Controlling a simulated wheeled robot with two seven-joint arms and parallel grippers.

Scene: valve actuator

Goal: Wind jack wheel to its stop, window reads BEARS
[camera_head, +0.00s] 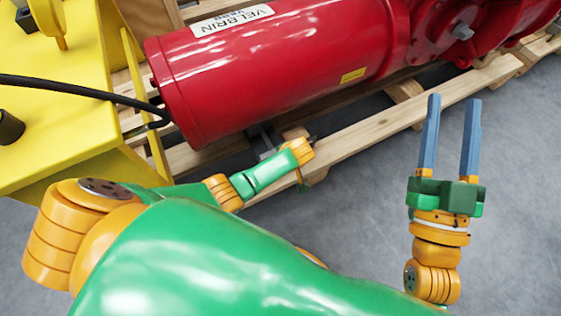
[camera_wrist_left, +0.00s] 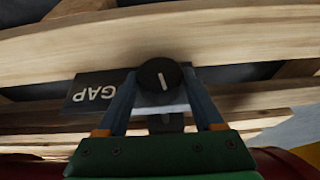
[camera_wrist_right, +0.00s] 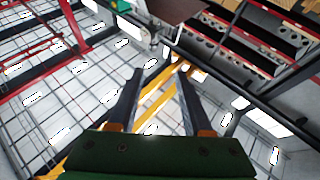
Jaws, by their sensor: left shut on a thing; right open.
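The jack wheel (camera_wrist_left: 158,77) is a small black round knob with a white line on its face, seen in the left wrist view. A dark plate (camera_wrist_left: 92,94) beside it reads GAP in white letters. My left gripper (camera_wrist_left: 160,88) is shut on the wheel, one finger on each side of it. In the head view my left arm reaches under the near side of the red actuator (camera_head: 270,65), and its fingers and the wheel are hidden there. My right gripper (camera_head: 452,105) is open and empty over the grey floor, fingers pointing away from me.
The red actuator lies on a wooden pallet (camera_head: 370,137). A yellow stand (camera_head: 70,80) with a black cable (camera_head: 75,88) is at the left. Pallet boards (camera_wrist_left: 240,35) lie close around my left fingers. The floor (camera_head: 365,200) right of my left arm is clear.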

